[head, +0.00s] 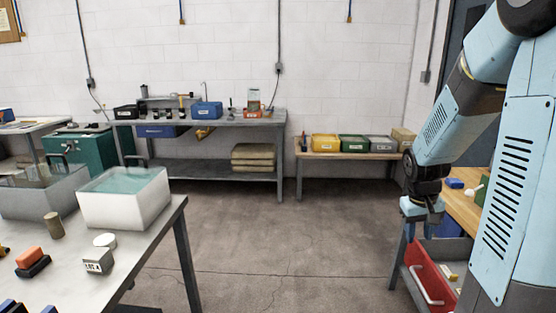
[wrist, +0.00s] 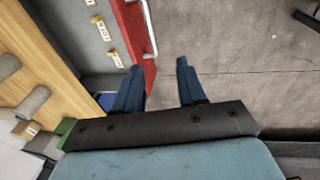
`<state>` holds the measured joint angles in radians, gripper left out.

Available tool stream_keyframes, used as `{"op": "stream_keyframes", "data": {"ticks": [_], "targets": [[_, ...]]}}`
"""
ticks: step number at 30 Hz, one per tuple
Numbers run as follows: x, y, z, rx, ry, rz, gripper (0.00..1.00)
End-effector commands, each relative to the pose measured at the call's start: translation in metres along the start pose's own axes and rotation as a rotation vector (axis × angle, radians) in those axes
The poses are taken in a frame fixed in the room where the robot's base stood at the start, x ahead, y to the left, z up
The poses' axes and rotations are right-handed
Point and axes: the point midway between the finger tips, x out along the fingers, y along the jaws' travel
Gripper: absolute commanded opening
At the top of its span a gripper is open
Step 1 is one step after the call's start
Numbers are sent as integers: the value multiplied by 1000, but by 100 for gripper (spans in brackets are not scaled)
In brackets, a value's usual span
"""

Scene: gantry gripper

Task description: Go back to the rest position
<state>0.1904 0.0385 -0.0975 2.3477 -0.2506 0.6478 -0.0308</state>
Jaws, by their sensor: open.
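My gripper (head: 424,215) hangs at the right in the head view, at the end of my blue and black arm, pointing down. In the wrist view my gripper (wrist: 159,67) shows two blue fingers spread apart with nothing between them. Below it is a pulled-out drawer with a red front (head: 432,272) and a pale handle (head: 427,288). In the wrist view the red drawer front (wrist: 133,38) lies near the left finger, and the floor shows past the right finger. Whether the fingers touch the drawer cannot be told, but they look apart from it.
Small pale yellow pieces (wrist: 102,28) lie in the drawer. A wooden-topped bench (head: 462,208) stands at the right. A grey table (head: 150,230) with a white water basin (head: 125,205) is at the left. Shelving and bins line the back wall. The middle floor (head: 270,240) is clear.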

Motion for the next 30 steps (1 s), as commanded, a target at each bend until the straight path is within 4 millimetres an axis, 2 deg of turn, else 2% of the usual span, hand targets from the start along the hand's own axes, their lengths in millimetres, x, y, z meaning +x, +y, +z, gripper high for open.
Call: {"op": "stream_keyframes", "data": {"ticks": [1,3,15,24,30], "targets": [[-15,-5,3,1,26,-5,40],[-33,-12,8,4,51,-13,40],[-121,-52,53,9,199,-72,40],[-173,-79,101,0,308,-126,40],[-197,-94,133,-11,371,-163,40]]}}
